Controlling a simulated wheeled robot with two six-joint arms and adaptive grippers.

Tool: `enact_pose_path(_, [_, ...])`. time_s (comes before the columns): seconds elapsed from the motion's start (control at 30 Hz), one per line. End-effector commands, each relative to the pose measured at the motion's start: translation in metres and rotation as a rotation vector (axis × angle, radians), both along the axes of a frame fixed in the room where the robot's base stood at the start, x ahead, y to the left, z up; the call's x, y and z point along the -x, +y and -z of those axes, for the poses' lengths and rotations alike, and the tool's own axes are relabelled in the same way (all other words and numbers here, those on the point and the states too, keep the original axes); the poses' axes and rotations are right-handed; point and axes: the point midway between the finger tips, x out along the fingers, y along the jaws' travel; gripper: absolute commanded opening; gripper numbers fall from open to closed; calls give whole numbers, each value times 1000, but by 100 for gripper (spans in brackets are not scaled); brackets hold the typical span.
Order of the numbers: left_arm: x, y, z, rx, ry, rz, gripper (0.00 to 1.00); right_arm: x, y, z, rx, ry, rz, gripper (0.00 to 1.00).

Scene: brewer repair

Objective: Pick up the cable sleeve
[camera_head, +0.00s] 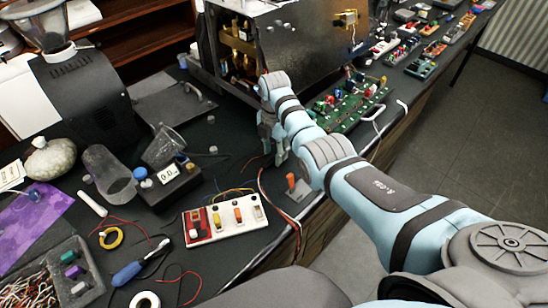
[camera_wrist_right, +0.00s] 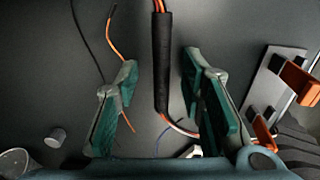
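The cable sleeve (camera_wrist_right: 160,62) is a black tube with orange and other coloured wires coming out of both ends. In the right wrist view it runs up and down the picture between the fingers of my right gripper (camera_wrist_right: 160,75). The gripper is open, with a finger on each side of the sleeve and a visible gap to both. In the head view my right gripper (camera_head: 275,145) points down over the bench; I cannot make out the sleeve there. My left gripper is not in view.
A green circuit board (camera_head: 350,108) lies to the right of the gripper, and the opened brewer (camera_head: 300,45) stands behind it. A white switch panel (camera_head: 225,219) is in front. An orange-handled part (camera_head: 292,183) stands near the bench edge. A grinder (camera_head: 85,95) is at left.

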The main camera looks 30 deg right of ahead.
Motion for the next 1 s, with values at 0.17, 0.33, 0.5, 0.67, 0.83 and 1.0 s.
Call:
enact_pose_path(0.17, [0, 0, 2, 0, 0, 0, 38, 0, 0, 7, 0, 0, -1, 36])
enact_pose_path(0.33, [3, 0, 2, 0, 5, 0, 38, 0, 1, 6, 0, 0, -1, 20])
enact_pose_path(0.5, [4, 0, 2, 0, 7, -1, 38, 0, 1, 6, 0, 0, -1, 0])
enact_pose_path(0.67, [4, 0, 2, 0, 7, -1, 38, 0, 1, 6, 0, -1, -2, 0])
enact_pose_path(0.83, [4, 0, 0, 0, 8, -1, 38, -1, 1, 0, 0, -2, -2, 0])
enact_pose_path(1.0, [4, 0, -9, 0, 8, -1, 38, -2, 1, -40, 1, -7, -2, 0])
